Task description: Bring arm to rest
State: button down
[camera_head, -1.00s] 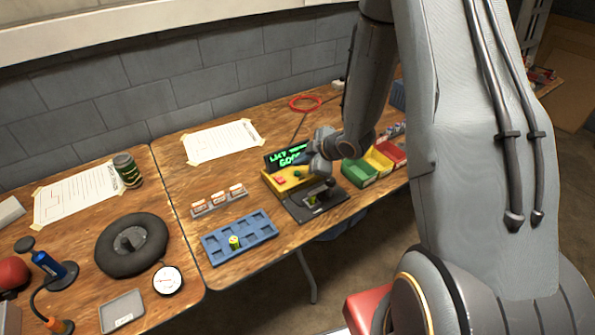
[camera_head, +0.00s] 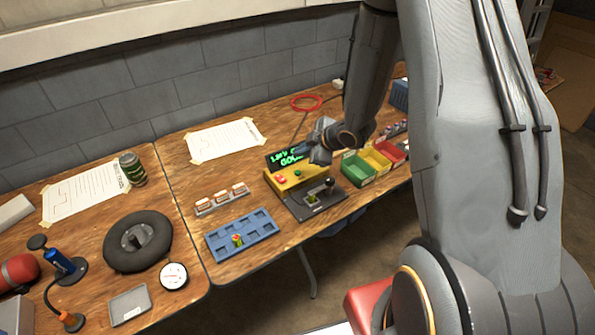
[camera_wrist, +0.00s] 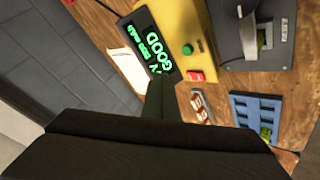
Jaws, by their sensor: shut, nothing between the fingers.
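My gripper (camera_head: 308,152) is above the back of the right-hand table, over the yellow charger box (camera_head: 290,180) and close to its display. In the wrist view my gripper (camera_wrist: 160,85) is a dark shape with its fingers together and nothing between them. The display (camera_wrist: 150,45) shows green text with the word "GOOD". The yellow box (camera_wrist: 190,35) has a green and a red button. A dark base with a lever (camera_head: 318,195) sits at its front right.
A blue tray (camera_head: 217,247) holds one small cell (camera_head: 238,240). Small white-and-orange packs (camera_head: 222,196) stand behind it. Green, yellow and red bins (camera_head: 357,170) are right of the charger. A red ring (camera_head: 306,102) and taped paper (camera_head: 225,140) lie at the back.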

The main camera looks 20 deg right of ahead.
jog(key=s+d+r+m+g+h+b, duration=0.3)
jog(key=s+r+m+h, duration=0.2)
jog(key=s+r+m, duration=0.3)
jog(key=s+a+r+m+g, duration=0.1)
jog(key=s+a+m, duration=0.1)
jog(key=s, duration=0.6)
jog(key=s+a+r+m+g+b, duration=0.1)
jog(key=s+m+g, duration=0.1)
jog(key=s+m, duration=0.3)
jog(key=s, duration=0.3)
jog(key=shift+a+g, duration=0.3)
jog(key=shift+a, duration=0.05)
dwell(0.9)
